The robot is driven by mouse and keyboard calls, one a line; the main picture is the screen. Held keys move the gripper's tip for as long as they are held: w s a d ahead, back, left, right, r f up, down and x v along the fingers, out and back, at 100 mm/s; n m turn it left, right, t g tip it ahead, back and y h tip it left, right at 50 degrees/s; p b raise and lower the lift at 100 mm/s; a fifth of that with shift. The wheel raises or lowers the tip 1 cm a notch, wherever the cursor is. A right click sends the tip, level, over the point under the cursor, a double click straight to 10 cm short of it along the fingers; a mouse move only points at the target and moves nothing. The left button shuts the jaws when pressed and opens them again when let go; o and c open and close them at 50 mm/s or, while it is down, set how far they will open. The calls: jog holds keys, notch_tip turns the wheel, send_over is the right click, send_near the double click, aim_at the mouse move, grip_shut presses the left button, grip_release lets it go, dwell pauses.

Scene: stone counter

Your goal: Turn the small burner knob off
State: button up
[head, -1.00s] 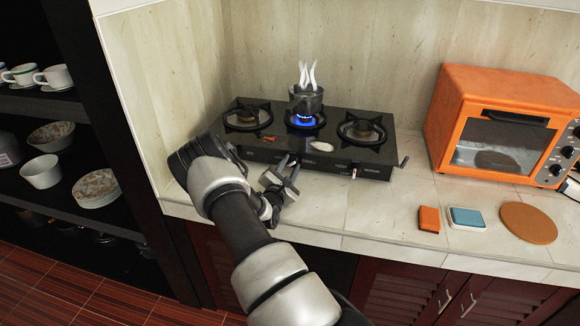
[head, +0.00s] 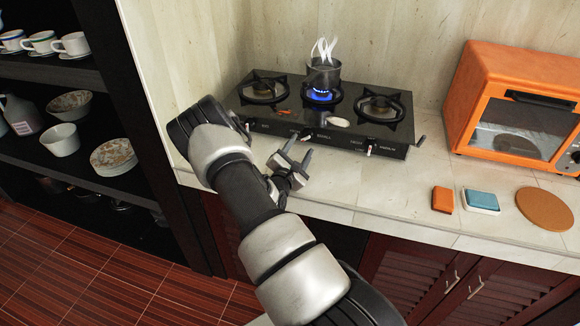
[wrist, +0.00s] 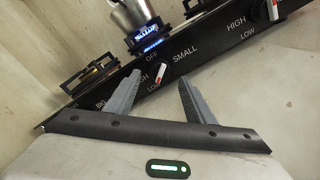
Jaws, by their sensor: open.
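The black gas stove (head: 270,118) stands on the counter, with a lit blue flame (head: 320,95) under a steaming metal pot (head: 323,72) on its middle burner. The middle knob (wrist: 160,74) has a red-and-white pointer tilted off upright, below the OFF mark and beside the SMALL label. My gripper (head: 301,146) is open and empty in front of the stove's front panel. In the wrist view, its fingers (wrist: 159,80) appear on either side of the middle knob; contact is not clear. Another knob (wrist: 272,10) is at the upper right.
An orange toaster oven (head: 468,97) stands right of the stove. An orange block (head: 442,199), a blue sponge (head: 481,200) and a round brown board (head: 545,208) lie on the counter. Dark shelves with dishes stand at left. The counter between stove and sponges is clear.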

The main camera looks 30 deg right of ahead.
jog(key=v, duration=1.2)
jog(key=shift+s+a, duration=0.1)
jog(key=shift+s, duration=0.1)
